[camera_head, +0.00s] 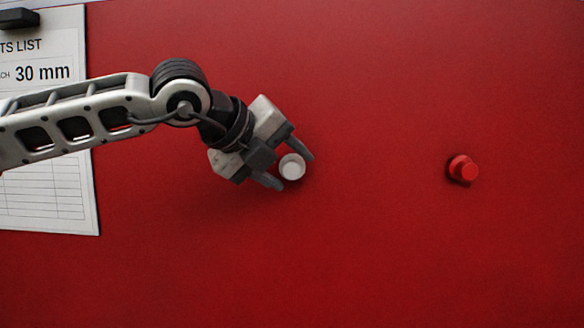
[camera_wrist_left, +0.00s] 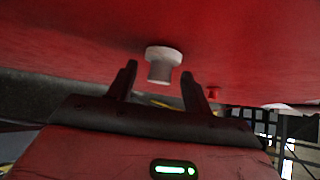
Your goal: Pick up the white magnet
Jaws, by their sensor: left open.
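The white magnet (camera_head: 292,166) is a small round knob on the red surface, near the middle of the head view. It also shows in the left wrist view (camera_wrist_left: 163,64), with a wide disc and a narrower stem. My left gripper (camera_head: 291,171) comes in from the left and is open, its two dark fingers on either side of the magnet in the head view. In the left wrist view the magnet appears just beyond and between the fingertips (camera_wrist_left: 159,76). I cannot see the fingers touching it. My right gripper is not in view.
A red magnet (camera_head: 463,169) sits on the same red surface (camera_head: 400,260) to the right, well apart. A paper parts list (camera_head: 60,195) hangs at the left behind my arm, with a dark clip (camera_head: 18,18) at its top. The surface between the two magnets is clear.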

